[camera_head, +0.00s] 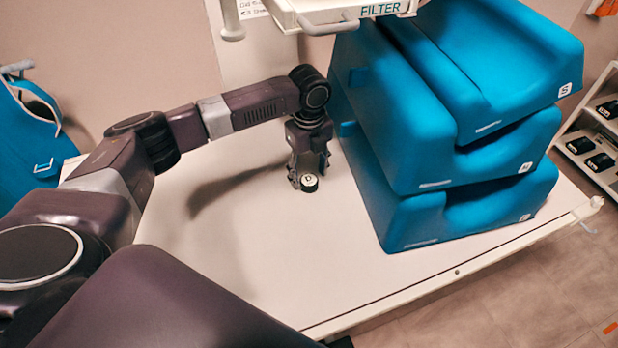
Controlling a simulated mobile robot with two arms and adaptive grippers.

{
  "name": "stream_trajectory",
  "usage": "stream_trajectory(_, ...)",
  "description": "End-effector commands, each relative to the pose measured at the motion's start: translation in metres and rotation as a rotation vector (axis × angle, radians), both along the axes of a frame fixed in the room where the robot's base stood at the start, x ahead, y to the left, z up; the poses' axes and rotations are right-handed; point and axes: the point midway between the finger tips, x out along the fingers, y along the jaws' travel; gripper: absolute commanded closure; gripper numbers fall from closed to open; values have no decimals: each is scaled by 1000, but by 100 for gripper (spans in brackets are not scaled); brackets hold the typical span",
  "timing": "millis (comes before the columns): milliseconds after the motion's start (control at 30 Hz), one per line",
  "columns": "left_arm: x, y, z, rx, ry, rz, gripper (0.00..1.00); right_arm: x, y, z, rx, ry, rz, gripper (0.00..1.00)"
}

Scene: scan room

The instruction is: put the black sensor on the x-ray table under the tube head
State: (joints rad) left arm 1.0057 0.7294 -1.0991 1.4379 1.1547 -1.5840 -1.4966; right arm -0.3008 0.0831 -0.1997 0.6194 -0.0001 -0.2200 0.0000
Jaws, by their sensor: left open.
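A small black sensor (309,183) with a white round label bearing a letter shows at the fingertips of my left gripper (307,172). The gripper points down over the white x-ray table (235,235) and is open around or just above the sensor; its fingers partly hide it. The sensor appears to rest on the tabletop, left of the blue pads. The tube head (345,12), a white housing marked FILTER with handles, is at the top edge and cut off by the frame. My right gripper is not in view.
Stacked blue pads (405,215) stand on the table close to the right of my left gripper. A shelf (585,165) at the far right holds several black items. A blue apron (30,150) hangs at left. The table's left and front are clear.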

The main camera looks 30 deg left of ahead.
Motion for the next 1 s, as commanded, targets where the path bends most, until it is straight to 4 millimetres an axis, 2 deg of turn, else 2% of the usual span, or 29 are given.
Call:
stream_trajectory(300,2,0,67,-1,-5,-1,48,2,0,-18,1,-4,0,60)
stream_trajectory(500,1,-1,94,-1,-3,-1,48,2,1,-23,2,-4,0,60)
stream_trajectory(667,0,0,102,-1,-1,-1,48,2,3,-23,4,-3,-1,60)
stream_trajectory(1000,1,0,102,-1,-1,-1,48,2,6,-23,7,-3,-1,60)
